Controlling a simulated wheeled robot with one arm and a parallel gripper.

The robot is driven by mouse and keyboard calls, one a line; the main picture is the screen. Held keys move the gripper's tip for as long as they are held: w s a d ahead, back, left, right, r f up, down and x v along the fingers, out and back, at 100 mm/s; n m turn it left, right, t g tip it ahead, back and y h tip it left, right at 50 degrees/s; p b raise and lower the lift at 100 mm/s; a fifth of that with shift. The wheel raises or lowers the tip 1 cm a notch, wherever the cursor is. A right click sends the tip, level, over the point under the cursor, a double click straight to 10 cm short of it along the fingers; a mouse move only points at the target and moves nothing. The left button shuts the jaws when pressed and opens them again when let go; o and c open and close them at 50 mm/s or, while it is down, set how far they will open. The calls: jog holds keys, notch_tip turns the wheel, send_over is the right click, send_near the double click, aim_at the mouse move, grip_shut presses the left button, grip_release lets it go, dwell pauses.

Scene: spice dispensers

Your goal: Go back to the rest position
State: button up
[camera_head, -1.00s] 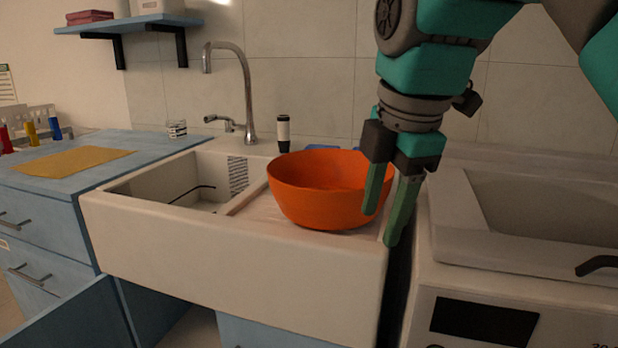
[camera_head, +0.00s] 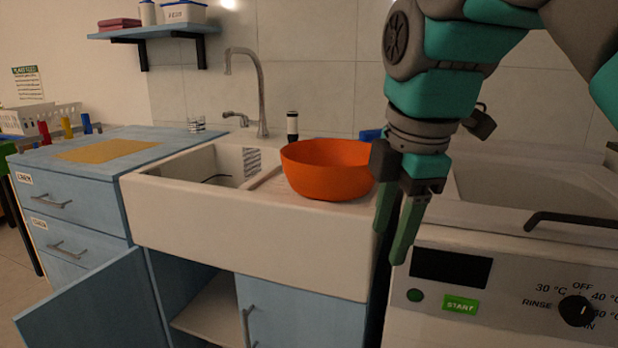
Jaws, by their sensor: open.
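My gripper (camera_head: 392,243) hangs at the right of the middle, pointing down. Its two green fingers are apart with nothing between them. It appears in front of the gap between the sink and the white machine. An orange bowl (camera_head: 328,170) stands upright on the sink's drainboard, to the left of my gripper. A finger's dark mount overlaps the bowl's right edge in the picture; I cannot tell if they touch.
The white sink (camera_head: 240,226) has a tall faucet (camera_head: 258,92). Below it, a blue cabinet door (camera_head: 88,306) stands open at the lower left. A white machine (camera_head: 520,262) with a dial stands at right. A blue counter (camera_head: 150,141) holds a yellow mat (camera_head: 108,151).

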jog(key=s+d+f+m+g, duration=0.1)
jog(key=s+f+m, duration=0.4)
jog(key=f, duration=0.5)
jog(key=s+d+f+m+g, duration=0.2)
jog(key=s+f+m, duration=0.4)
jog(key=f+m, duration=0.2)
jog(key=s+d+f+m+g, duration=0.1)
jog(key=s+f+m, duration=0.5)
jog(key=f, duration=0.7)
jog(key=shift+d+m+h, duration=0.3)
jog(key=shift+d+m, duration=0.2)
jog(key=shift+m, duration=0.1)
jog(key=shift+o, duration=0.3)
jog(key=shift+r, duration=0.1)
